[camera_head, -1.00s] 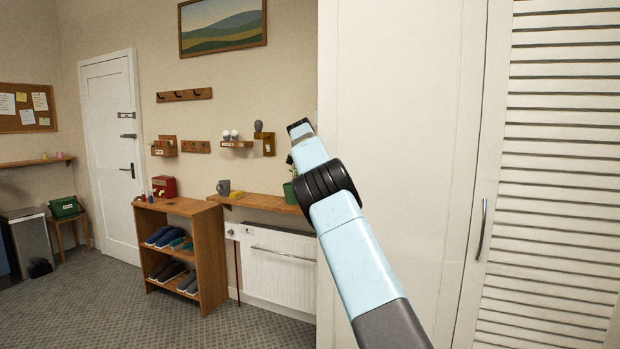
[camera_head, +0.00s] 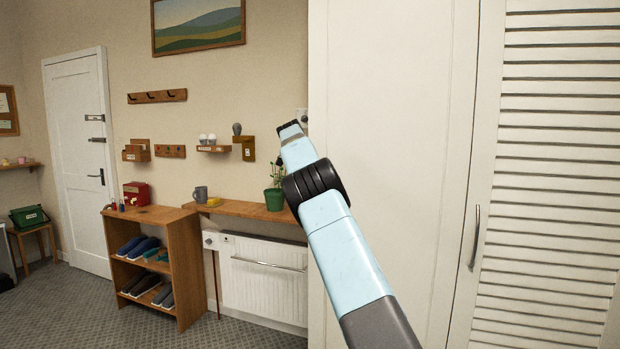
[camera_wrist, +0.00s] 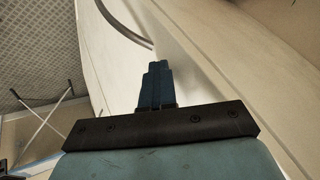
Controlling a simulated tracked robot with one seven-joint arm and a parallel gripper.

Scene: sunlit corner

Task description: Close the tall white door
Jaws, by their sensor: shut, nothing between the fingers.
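A tall white louvred door (camera_head: 550,170) with a curved metal handle (camera_head: 475,238) stands at the right in the head view. A plain tall white panel (camera_head: 400,120) stands just left of it. I cannot tell whether the louvred door is ajar. In the wrist view a curved grey bar (camera_wrist: 126,26), perhaps the handle, runs along a pale surface (camera_wrist: 215,60). My gripper (camera_wrist: 157,68) is shut and empty close to that surface; contact is unclear. In the head view my arm reaches across the plain panel, its tip near the left edge.
Another white door (camera_head: 80,160) with a dark handle looks shut at the far left. A wooden shoe rack (camera_head: 185,255), a radiator (camera_head: 265,280) and a ledge with a potted plant (camera_head: 274,198) stand along the back wall.

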